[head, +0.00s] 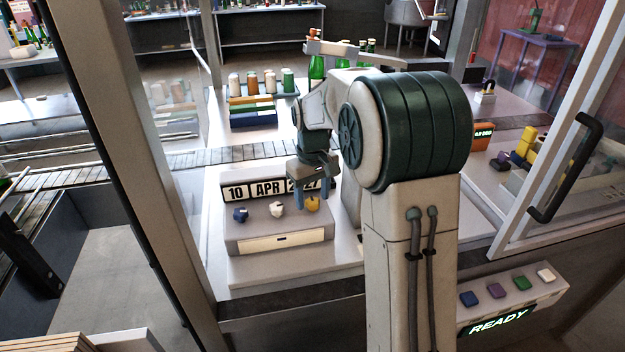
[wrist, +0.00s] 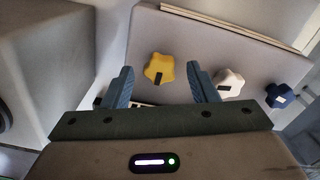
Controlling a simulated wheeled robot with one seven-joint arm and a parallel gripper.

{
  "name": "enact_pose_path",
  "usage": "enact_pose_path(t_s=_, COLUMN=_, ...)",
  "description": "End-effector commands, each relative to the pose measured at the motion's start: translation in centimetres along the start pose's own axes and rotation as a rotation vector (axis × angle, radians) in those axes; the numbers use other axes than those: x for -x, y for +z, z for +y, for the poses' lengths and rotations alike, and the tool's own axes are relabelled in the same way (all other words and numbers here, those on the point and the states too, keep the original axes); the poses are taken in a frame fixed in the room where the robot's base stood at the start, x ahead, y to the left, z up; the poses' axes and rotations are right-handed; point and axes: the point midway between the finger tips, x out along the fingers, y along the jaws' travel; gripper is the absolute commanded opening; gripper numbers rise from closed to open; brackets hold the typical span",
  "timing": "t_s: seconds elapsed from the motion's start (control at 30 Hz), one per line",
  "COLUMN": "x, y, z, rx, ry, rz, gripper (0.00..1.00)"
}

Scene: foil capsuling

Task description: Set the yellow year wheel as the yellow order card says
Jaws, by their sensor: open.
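The yellow wheel (head: 313,204) is a lobed knob at the right of a row on the sloped front of a grey date box (head: 245,232). It also shows in the wrist view (wrist: 160,68), with a dark mark on it. My gripper (head: 312,197) is open above the yellow wheel. In the wrist view its fingers (wrist: 161,82) stand apart on either side of the wheel, with gaps; I cannot tell their exact height above it. The date windows read 10 (head: 236,192) and APR (head: 268,187); my gripper partly hides the year window (head: 297,184). I cannot make out a yellow order card.
White (head: 276,209) and blue (head: 240,214) knobs sit left of the yellow one. A rack of coloured spools (head: 260,84) and green bottles (head: 317,70) stand behind. A READY panel with buttons (head: 497,291) is at lower right. A glass door with a black handle (head: 567,168) is at right.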

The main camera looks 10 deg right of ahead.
Motion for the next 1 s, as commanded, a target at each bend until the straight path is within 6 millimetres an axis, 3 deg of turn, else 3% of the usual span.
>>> enact_pose_path(t_s=0.6, x=11.9, y=-0.1, z=0.0, rx=0.001, ry=0.001, rz=0.004, gripper=0.53)
enact_pose_path(t_s=0.8, x=13.3, y=0.0, z=0.0, rx=0.001, ry=0.000, rz=0.001, gripper=0.53)
enact_pose_path(t_s=1.0, x=13.4, y=0.0, z=0.0, rx=0.001, ry=0.000, rz=0.001, gripper=0.53)
